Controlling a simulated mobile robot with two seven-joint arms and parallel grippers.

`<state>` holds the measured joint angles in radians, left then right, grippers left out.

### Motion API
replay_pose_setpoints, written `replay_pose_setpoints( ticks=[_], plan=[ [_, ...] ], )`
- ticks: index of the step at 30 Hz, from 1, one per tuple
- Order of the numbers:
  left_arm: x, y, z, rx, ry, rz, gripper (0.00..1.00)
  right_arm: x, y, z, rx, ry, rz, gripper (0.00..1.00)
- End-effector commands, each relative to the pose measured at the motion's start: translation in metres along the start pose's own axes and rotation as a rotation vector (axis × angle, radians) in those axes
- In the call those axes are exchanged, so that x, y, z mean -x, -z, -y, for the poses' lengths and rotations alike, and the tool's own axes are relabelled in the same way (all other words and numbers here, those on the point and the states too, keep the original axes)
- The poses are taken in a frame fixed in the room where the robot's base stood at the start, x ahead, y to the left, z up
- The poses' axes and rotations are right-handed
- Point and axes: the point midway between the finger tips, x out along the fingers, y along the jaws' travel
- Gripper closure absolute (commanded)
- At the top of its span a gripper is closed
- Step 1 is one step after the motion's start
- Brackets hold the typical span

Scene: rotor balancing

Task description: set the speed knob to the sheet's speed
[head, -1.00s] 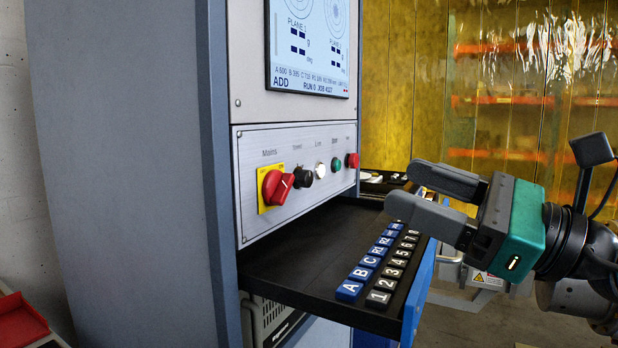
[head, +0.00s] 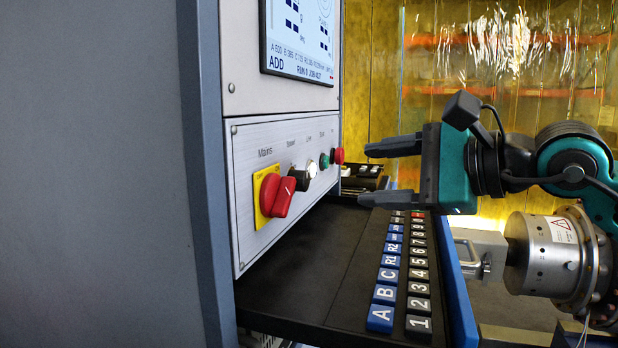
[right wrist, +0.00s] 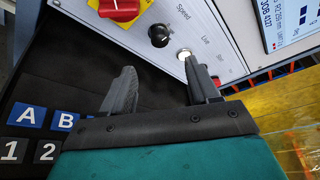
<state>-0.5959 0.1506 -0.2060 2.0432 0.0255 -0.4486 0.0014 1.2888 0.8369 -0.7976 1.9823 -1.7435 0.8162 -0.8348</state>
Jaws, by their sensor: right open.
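The speed knob (head: 299,178) is a small black knob on the panel, under the label "Speed", right of the red Mains switch (head: 283,196) on its yellow plate. In the right wrist view the speed knob (right wrist: 159,36) lies ahead of the fingers, with its label beside it. My right gripper (head: 378,173) is open and empty, its fingers pointing left toward the panel, apart from the knob. In the right wrist view its fingertips (right wrist: 160,65) stand apart, short of the knob. The screen (head: 300,40) is cut off at the top. No sheet is seen. My left gripper is not in view.
A black shelf (head: 290,275) below the panel holds blue letter keys (head: 385,293) and black number keys (head: 419,305). White, green and red buttons (head: 338,156) sit right of the knob. A metal cylinder (head: 545,255) is at the right. Yellow curtains hang behind.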

Motion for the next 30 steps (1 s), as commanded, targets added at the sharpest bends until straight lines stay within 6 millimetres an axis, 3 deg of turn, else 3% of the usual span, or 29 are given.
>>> replay_pose_setpoints(
  ticks=[9,15,21,30],
  plan=[
    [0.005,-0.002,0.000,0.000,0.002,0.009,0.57,-0.067,-0.003,0.000,-0.002,-0.003,0.004,0.40],
    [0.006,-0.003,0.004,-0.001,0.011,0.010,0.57,-0.098,-0.002,0.000,-0.003,-0.002,0.003,0.40],
    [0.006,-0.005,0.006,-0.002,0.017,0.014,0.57,-0.110,-0.001,0.000,-0.001,-0.001,0.003,0.40],
    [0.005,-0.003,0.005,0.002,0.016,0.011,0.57,-0.111,-0.001,-0.001,-0.001,-0.001,0.003,0.43]
  ],
)
